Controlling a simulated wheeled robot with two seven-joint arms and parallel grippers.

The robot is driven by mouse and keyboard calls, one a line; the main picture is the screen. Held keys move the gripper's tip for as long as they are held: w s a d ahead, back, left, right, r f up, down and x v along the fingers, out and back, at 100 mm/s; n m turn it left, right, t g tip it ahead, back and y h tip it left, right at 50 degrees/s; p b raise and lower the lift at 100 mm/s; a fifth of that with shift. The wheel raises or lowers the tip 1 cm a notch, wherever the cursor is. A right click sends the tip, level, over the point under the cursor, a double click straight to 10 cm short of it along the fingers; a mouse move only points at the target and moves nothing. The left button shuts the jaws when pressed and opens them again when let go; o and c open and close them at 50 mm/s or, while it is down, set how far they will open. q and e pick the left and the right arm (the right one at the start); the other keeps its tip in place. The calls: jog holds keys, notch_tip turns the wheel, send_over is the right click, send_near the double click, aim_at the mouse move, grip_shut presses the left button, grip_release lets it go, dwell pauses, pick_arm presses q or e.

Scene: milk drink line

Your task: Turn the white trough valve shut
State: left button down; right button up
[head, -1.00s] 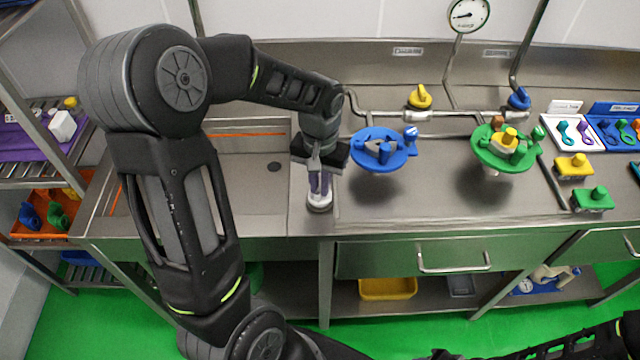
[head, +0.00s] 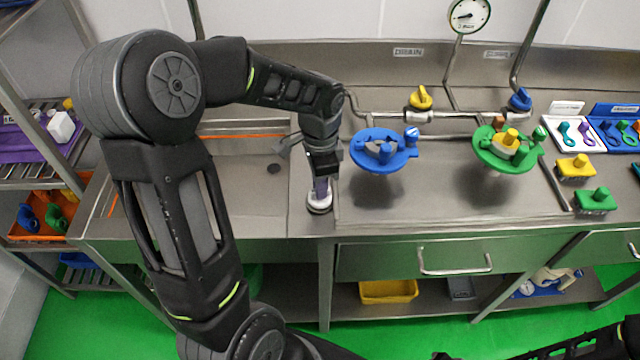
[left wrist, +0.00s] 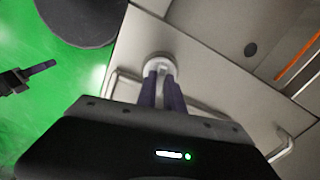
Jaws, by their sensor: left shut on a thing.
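The white trough valve (head: 319,203) stands on the steel top at the right edge of the sink, near the front. In the left wrist view its white round base (left wrist: 158,60) shows just past the fingertips. My left gripper (head: 320,188) comes down on it from above, its purple-grey fingers (left wrist: 162,88) close together and shut on the valve's handle. The fingers hide most of the handle, so I cannot tell its exact angle.
To the right stand a blue round stand (head: 372,161) and a green round stand (head: 492,160) with coloured parts. A yellow valve (head: 421,97) and a blue valve (head: 520,99) sit on the back pipe. The sink basin (head: 240,195) at left is empty.

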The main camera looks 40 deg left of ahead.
pick_arm(q)
jog(key=shift+m, duration=1.3)
jog(key=c, duration=1.5)
grip_release()
jog(key=shift+o, duration=0.2)
jog(key=shift+r, duration=0.15)
notch_tip(320, 180, up, 8)
jog(key=shift+f+b, duration=0.2)
jog(key=shift+b, duration=0.15)
